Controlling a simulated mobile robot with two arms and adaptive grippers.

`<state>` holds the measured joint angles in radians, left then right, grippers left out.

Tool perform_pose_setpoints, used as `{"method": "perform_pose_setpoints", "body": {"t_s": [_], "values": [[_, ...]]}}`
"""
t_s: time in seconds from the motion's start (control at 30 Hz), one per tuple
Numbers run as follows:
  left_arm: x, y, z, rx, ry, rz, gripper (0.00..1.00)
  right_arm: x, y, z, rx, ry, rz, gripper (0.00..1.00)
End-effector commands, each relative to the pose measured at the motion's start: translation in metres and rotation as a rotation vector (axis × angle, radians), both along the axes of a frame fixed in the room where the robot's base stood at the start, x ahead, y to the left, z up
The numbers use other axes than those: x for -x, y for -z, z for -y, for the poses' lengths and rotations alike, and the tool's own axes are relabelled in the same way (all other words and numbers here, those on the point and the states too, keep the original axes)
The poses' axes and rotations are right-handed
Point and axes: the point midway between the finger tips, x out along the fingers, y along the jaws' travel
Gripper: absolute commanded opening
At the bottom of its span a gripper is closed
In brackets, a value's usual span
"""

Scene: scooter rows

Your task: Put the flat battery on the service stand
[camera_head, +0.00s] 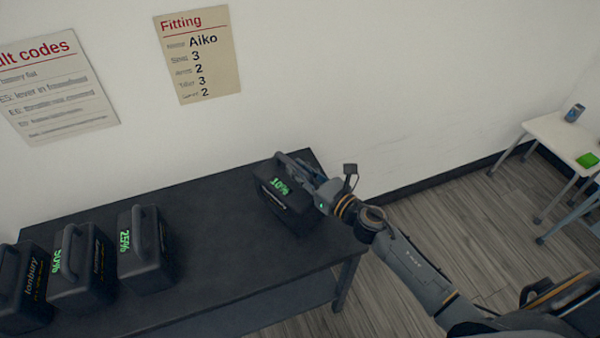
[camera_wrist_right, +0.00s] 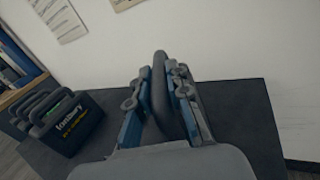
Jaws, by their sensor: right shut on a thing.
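A black battery (camera_head: 284,205) with a green display, which seems to read 10%, is at the right end of a dark bench (camera_head: 215,235). My right gripper (camera_head: 306,178) is shut on its handle. In the right wrist view the dark handle (camera_wrist_right: 162,95) stands between the two blue-grey fingers. I cannot tell whether the battery's base touches the bench or is just above it. No thing marked as the service stand can be made out. My left gripper is not in view.
Several similar batteries stand at the bench's left, among them one reading 25% (camera_head: 147,250) and one reading 50% (camera_head: 82,270). The bench middle is clear. A white table (camera_head: 560,140) with a small device and a green item stands far right. Posters hang on the wall behind.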

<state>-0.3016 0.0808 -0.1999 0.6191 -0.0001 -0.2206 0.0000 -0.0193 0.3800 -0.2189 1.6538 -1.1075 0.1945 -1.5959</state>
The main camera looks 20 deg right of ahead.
Motion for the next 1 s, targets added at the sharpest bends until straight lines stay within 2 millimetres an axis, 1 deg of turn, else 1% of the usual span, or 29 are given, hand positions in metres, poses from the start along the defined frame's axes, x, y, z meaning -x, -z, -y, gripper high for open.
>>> {"method": "perform_pose_setpoints", "body": {"t_s": [0.03, 0.2, 0.3, 0.57, 0.6, 0.7, 1.0], "values": [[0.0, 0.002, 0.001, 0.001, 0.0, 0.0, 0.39, -0.004, -0.002, 0.0, -0.005, 0.0, 0.01, 0.0], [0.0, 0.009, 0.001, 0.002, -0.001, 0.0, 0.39, -0.006, 0.02, 0.0, -0.011, 0.001, 0.006, 0.0], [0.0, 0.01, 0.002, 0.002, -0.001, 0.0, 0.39, -0.006, 0.027, 0.0, -0.008, 0.0, 0.008, 0.0], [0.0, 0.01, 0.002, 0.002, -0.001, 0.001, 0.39, -0.006, 0.03, 0.001, -0.004, -0.001, 0.009, 0.0], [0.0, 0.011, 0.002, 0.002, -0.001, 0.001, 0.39, -0.004, 0.037, 0.001, 0.001, 0.0, -0.002, 0.21], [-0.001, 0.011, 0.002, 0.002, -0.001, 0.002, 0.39, -0.004, 0.037, 0.001, 0.001, 0.0, -0.002, 0.4], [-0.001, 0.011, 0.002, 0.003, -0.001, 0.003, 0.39, -0.003, 0.036, 0.001, 0.0, 0.0, -0.001, 0.4]]}}
